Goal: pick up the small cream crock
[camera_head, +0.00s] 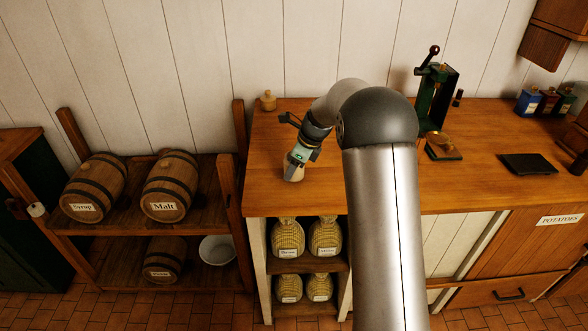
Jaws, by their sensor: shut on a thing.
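The small cream crock (294,174) is on or just above the wooden counter, near its left front part. My gripper (294,168) comes down on it from above, shut on the crock. The fingers and wrist cover much of the crock. I cannot tell whether its base touches the wood.
The counter (270,195) is clear around the crock. A green hand-cranked machine (435,100), a dark flat tray (527,164) and several tins (528,102) stand to the right. Barrels (170,188) sit on a rack at left.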

